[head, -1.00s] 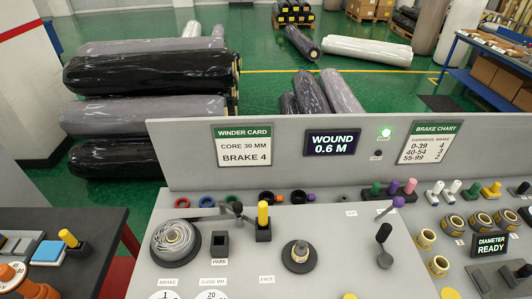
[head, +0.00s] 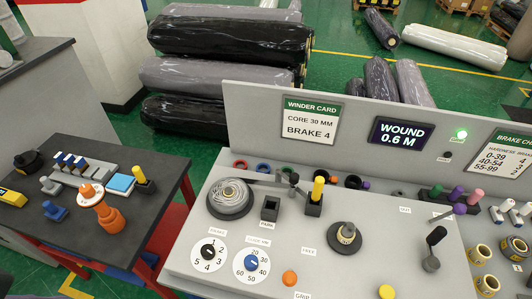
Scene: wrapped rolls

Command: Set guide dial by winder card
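The guide dial (head: 251,262) is a white disc with a blue knob on the grey console, under a small guide label. Its numbers run in tens around the rim; the knob's pointer is too small to read. The winder card (head: 310,120) is a white sheet with a green header on the upright panel behind. It reads core 30 mm, brake 4. The brake dial (head: 208,251), white with a black knob and numbers 1 to 5, sits just left of the guide dial. Neither of my grippers shows in the head view.
A wound coil (head: 229,197), a yellow-handled lever (head: 316,190) and a black lever (head: 434,243) stand on the console. An orange button (head: 290,278) is right of the guide dial. A dark side table (head: 150,215) with small tools stands at left. The space above both dials is clear.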

